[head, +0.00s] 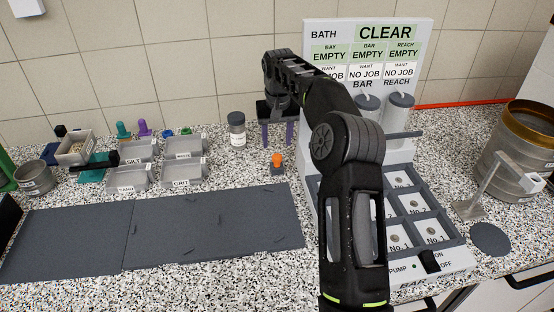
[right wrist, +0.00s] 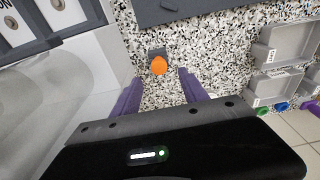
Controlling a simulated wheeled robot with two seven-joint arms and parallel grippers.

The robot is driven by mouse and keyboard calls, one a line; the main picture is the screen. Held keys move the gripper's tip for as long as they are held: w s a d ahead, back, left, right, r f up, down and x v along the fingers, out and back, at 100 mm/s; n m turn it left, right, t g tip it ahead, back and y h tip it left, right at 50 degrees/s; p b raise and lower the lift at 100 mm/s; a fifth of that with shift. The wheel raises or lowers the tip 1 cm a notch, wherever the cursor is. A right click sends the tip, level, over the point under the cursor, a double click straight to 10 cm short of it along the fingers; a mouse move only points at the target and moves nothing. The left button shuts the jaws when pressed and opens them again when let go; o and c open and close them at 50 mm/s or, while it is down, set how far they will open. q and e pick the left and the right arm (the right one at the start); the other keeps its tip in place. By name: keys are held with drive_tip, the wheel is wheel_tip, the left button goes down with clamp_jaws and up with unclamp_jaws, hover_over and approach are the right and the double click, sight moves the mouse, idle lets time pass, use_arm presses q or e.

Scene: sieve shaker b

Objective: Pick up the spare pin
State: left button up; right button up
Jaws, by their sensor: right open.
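The spare pin appears to be the small orange-topped piece (head: 277,160) in a dark square base on the speckled counter. It also shows in the right wrist view (right wrist: 159,66), upright and apart from the fingers. My right gripper (head: 276,143) is open and empty, with purple fingers pointing down behind the pin in the head view. In the right wrist view the gap between the fingertips (right wrist: 160,82) lines up with the orange top, which lies just beyond them. My left gripper is not in view.
A lidded jar (head: 237,130) and grey labelled trays (head: 184,172) are to the left. Dark mats (head: 215,222) lie in front. A metal sieve pot (head: 513,165) stands far right.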

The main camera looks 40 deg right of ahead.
sight(277, 156)
drive_tip(key=shift+w+d+f, duration=0.15)
drive_tip(key=shift+f, duration=1.1)
drive_tip(key=shift+f+p, duration=0.3)
drive_tip(key=shift+p, duration=0.15)
wheel_tip(277, 156, down, 4)
drive_tip(key=shift+w+d+r+p, duration=0.1)
drive_tip(key=shift+w+r+p, duration=0.1)
drive_tip(key=shift+p, duration=0.65)
drive_tip(key=shift+f, duration=0.5)
drive_tip(key=shift+c, duration=0.3)
clamp_jaws()
